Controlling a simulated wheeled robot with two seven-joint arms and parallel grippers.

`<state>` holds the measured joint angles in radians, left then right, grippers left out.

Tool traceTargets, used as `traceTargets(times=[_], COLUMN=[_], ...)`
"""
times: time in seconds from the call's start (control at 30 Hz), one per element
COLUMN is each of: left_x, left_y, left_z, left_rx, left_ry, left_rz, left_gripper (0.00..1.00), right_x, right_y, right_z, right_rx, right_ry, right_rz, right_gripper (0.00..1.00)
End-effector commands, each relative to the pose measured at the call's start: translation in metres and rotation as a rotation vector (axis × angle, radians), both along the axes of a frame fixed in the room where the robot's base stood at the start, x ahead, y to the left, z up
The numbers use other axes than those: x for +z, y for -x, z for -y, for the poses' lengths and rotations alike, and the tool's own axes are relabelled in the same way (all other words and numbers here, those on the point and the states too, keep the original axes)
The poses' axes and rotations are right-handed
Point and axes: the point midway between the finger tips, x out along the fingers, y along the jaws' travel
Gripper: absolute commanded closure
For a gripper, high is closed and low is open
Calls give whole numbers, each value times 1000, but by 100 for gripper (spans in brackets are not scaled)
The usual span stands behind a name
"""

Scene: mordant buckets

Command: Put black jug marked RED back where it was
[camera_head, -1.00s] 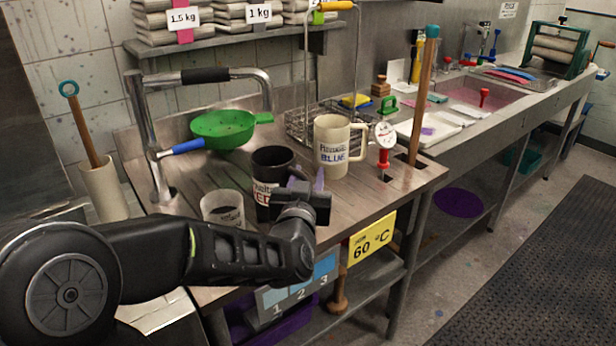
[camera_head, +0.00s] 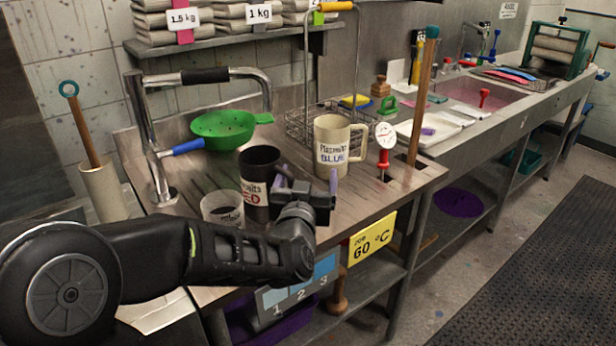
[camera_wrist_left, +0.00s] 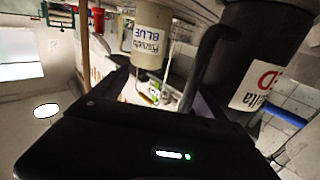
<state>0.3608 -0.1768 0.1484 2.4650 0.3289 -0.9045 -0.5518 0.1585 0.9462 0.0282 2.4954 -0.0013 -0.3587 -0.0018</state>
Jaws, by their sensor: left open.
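The black jug marked RED (camera_head: 258,178) stands upright on the wooden worktop, right behind a clear beaker. It also shows at the right of the left wrist view (camera_wrist_left: 262,50), with its label partly cut off and its black handle (camera_wrist_left: 208,58) toward my gripper. My left gripper (camera_head: 306,176) is just to the right of the jug, with its purple fingers spread apart. The handle runs close to one finger; I cannot tell whether they touch. The gripper hides part of the jug in the head view. My right gripper is not in view.
The cream jug marked BLUE (camera_head: 332,150) stands behind and right of my gripper. The clear beaker (camera_head: 222,210) is in front of the black jug. A green colander (camera_head: 222,128), a wire basket (camera_head: 300,128) and a red-handled dial thermometer (camera_head: 384,150) surround the worktop's middle.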

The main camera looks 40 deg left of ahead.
Motion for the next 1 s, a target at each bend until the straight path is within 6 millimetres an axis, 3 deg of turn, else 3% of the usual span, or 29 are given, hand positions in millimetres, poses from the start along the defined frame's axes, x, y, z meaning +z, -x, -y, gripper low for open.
traceTargets(times=[0.17, 0.53, 0.73, 1.0], left_x=[1, 1, 1, -6], left_y=[0, 4, 25, 43], left_z=[0, 2, 14, 22], left_rx=[1, 0, -1, 4], left_ry=[0, -1, -3, -4], left_rz=[1, 2, 3, 7], left_gripper=[0, 0, 0, 0], right_x=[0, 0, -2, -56], right_y=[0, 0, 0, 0], right_z=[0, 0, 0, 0], right_rx=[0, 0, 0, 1], right_ry=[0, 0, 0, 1], right_rz=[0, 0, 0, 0], right_gripper=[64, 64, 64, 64])
